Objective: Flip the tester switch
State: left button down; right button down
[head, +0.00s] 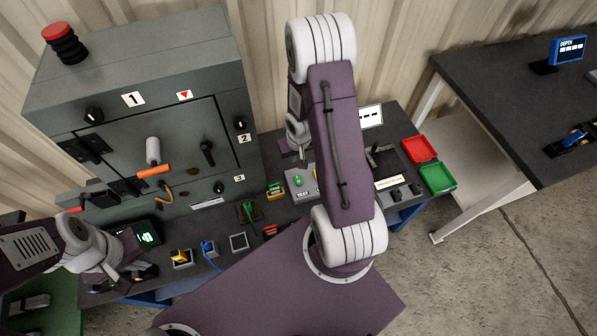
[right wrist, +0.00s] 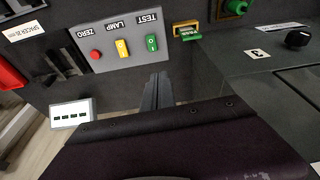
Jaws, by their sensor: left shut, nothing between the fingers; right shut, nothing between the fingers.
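The tester is a grey panel marked TEST, LAMP and ZERO (right wrist: 122,45). In the right wrist view its green TEST switch (right wrist: 151,43) sits beside a yellow LAMP switch (right wrist: 121,47) and a red ZERO button (right wrist: 96,54). In the head view the green switch (head: 298,181) shows left of my right arm, which hides part of the panel. My right gripper (right wrist: 161,76) is shut and empty, its tips pointing at the panel edge near the TEST switch; contact cannot be told. My left gripper (head: 122,272) is shut and empty at the lower left, away from the tester.
A large grey enclosure (head: 215,85) with a red-topped button stands left of the tester. Small coloured parts (head: 208,248) line the bench front. A red bin (head: 419,150) and a green bin (head: 437,178) are at right. A second dark table (head: 510,100) stands further right.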

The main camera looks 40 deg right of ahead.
jog(key=s+d, duration=0.1)
jog(key=s, duration=0.1)
jog(key=b, duration=0.5)
send_over(299, 180)
jog(key=shift+m+g, duration=0.3)
jog(key=f, duration=1.3)
jog(key=shift+s+a, duration=0.15)
jog(key=shift+s, duration=0.15)
jog(key=shift+f, duration=0.45)
jog(key=shift+s+f, duration=0.1)
jog(key=shift+f, duration=0.15)
